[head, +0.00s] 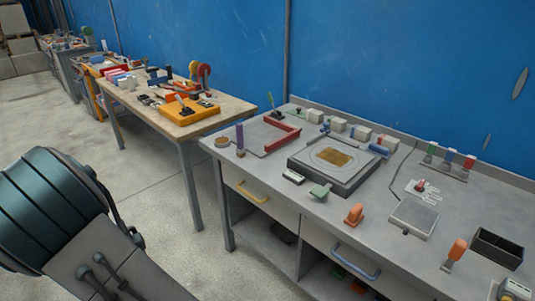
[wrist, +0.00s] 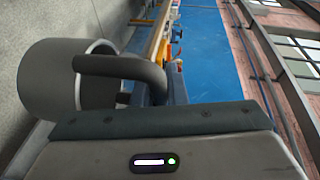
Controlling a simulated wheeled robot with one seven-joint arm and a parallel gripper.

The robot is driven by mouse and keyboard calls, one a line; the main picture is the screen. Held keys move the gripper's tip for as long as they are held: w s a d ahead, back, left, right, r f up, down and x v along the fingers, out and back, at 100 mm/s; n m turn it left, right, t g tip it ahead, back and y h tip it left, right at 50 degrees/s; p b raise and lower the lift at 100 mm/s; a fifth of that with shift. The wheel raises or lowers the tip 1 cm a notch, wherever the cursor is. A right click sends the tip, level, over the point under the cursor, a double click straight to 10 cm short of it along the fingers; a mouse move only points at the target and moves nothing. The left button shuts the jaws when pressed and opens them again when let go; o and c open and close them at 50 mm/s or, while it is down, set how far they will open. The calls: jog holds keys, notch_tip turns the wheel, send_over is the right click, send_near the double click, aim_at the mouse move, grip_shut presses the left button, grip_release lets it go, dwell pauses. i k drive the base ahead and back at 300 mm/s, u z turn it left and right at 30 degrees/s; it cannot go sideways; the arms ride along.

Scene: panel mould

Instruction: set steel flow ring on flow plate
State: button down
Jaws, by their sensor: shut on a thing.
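A grey metal cylinder with a bright open rim, which looks like the steel flow ring (wrist: 48,82), is at the left of the wrist view. It lies sideways in that picture. My gripper (wrist: 125,85) is shut on it at the rim side; a dark curved part crosses in front of the rim and hides the exact contact. My gripper and the ring do not show in the head view. A square dark-edged plate with a circle and a brown patch, which seems to be the flow plate (head: 309,169), sits on the near bench, well apart from the ring.
The grey bench (head: 285,205) also holds a red angled frame (head: 284,139), a purple upright piece (head: 240,138), orange-handled tools (head: 354,214), a small grey square plate (head: 412,217) and a black box (head: 497,246). A blue wall stands behind. The floor at left is open.

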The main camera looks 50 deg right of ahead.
aim_at(335, 156)
jog(key=z, duration=1.4)
